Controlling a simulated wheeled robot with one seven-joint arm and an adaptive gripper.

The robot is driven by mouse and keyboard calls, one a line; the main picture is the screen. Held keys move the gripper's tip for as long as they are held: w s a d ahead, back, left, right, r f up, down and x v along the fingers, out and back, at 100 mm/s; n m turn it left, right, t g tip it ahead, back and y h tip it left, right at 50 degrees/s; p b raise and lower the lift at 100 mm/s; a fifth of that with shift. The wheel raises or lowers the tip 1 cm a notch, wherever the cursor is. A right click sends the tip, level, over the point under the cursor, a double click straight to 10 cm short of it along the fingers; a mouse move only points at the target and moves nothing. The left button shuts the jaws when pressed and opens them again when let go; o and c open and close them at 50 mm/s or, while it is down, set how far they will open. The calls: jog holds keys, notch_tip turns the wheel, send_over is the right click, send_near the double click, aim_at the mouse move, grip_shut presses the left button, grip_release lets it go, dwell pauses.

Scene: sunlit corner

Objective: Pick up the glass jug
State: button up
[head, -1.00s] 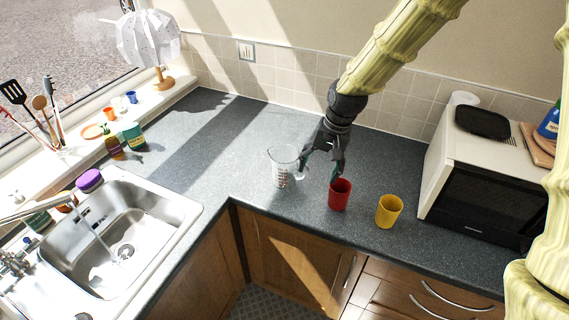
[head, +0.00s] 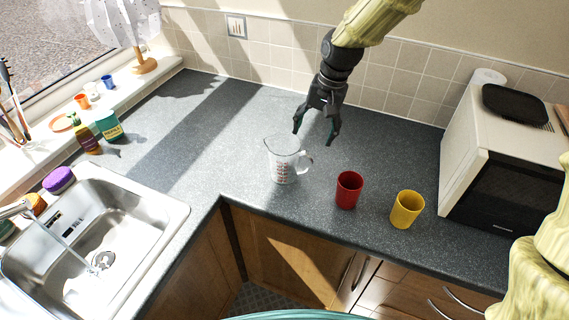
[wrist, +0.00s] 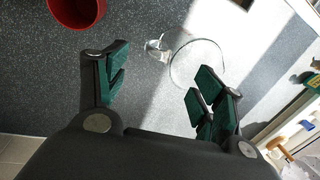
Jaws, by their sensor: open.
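The glass jug (head: 284,163) is clear with red markings and stands upright on the grey counter, near the inner corner. Its handle points right in the head view. My gripper (head: 314,138) is open and empty, above the counter, up and to the right of the jug in the picture. In the wrist view the jug's round rim (wrist: 196,62) and handle show beyond and between my open fingers (wrist: 160,88). The fingers appear apart from the jug.
A red cup (head: 348,190) stands right of the jug, and a yellow cup (head: 406,209) farther right. A microwave (head: 505,165) fills the right end. The sink (head: 95,250) is at left. The counter (head: 215,150) left of and behind the jug is clear.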

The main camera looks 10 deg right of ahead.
aim_at(308, 153)
jog(key=shift+w+a+f+p, duration=0.15)
jog(key=shift+f+p, duration=0.1)
jog(key=shift+f, duration=0.7)
jog(key=shift+w+a+f+p, duration=0.15)
jog(key=shift+f+p, duration=0.15)
jog(key=shift+f, duration=0.7)
jog(key=shift+a+f+p, duration=0.15)
jog(key=shift+f+p, duration=0.1)
jog(key=shift+f, duration=0.7)
jog(key=shift+w+f+p, duration=0.15)
jog(key=shift+f+p, duration=0.4)
jog(key=shift+f, duration=0.2)
jog(key=shift+w+f+p, duration=0.1)
jog(key=shift+f+p, duration=0.45)
jog(key=shift+f, duration=0.2)
jog(key=shift+a+f+p, duration=0.1)
jog(key=shift+f+p, duration=0.2)
jog(key=shift+f, duration=0.8)
